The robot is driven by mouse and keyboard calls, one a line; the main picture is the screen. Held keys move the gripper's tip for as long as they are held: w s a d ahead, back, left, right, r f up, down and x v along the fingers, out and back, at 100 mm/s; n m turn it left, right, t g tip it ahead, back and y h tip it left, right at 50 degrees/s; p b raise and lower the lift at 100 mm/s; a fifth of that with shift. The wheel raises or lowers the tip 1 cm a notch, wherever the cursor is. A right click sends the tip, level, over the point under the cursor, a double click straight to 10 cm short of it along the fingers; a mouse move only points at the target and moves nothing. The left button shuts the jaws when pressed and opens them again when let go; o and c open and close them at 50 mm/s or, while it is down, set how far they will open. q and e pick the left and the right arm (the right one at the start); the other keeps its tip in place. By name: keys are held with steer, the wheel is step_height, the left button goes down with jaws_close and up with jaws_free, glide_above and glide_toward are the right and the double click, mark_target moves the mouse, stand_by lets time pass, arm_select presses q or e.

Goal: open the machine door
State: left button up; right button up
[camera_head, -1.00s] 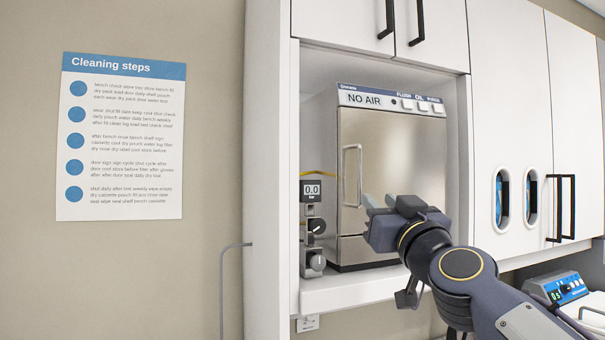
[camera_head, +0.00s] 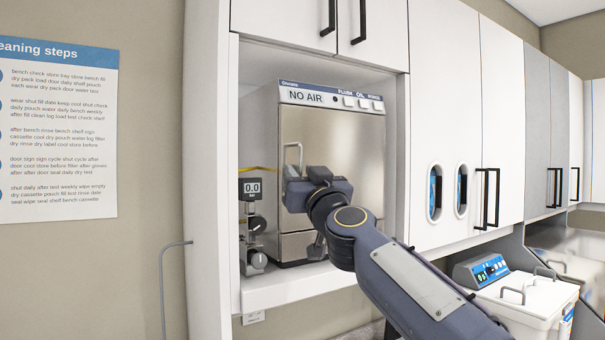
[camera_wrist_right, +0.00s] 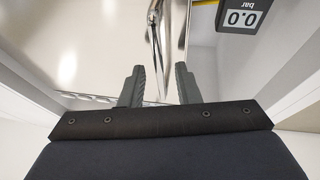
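The machine is a silver box with a flat metal door (camera_head: 345,140) and a "NO AIR" label on its top panel. Its door looks closed. An upright bar handle (camera_head: 285,156) is at the door's left side. My right gripper (camera_head: 288,184) is in front of the door, covering the lower part of the handle. In the right wrist view, my right gripper (camera_wrist_right: 160,85) has its fingers apart, and the thin shiny handle (camera_wrist_right: 157,40) runs into the gap between them. Contact with the fingers cannot be told. My left gripper is not in view.
The machine sits in a white cabinet bay with a side wall (camera_head: 208,170) close on the left. A gauge reading 0.0 (camera_head: 251,189) with knobs stands left of the door. Cabinet doors (camera_head: 285,20) hang above. A white bath unit (camera_head: 520,300) is at lower right.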

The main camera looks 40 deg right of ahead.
steer(key=shift+c, duration=0.3)
jaws_close()
